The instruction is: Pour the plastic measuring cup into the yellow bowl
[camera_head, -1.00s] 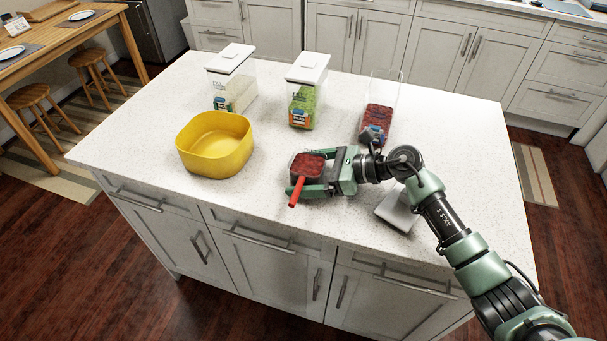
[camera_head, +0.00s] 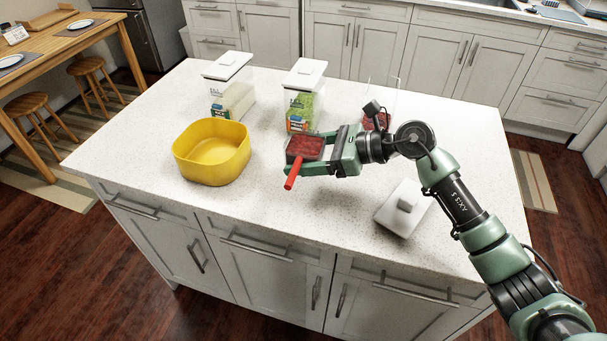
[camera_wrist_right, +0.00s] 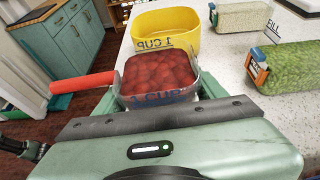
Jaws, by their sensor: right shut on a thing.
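The clear plastic measuring cup (camera_head: 305,148) with a red handle is full of red contents. My right gripper (camera_head: 312,160) is shut on the cup and holds it upright above the counter. In the right wrist view the cup (camera_wrist_right: 160,82) shows "1 CUP" on its side, with its red handle to the left. The yellow bowl (camera_head: 212,152) stands on the counter to the left of the cup, apart from it. In the right wrist view the bowl (camera_wrist_right: 168,20) lies beyond the cup. Its visible inside looks empty. My left gripper is not in view.
A lidded container of pale contents (camera_head: 230,90) and one of green contents (camera_head: 302,100) stand behind on the white counter (camera_head: 255,235). An open clear container (camera_head: 384,92) with red contents is partly hidden behind my right arm. A white lid (camera_head: 404,208) lies at the right.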

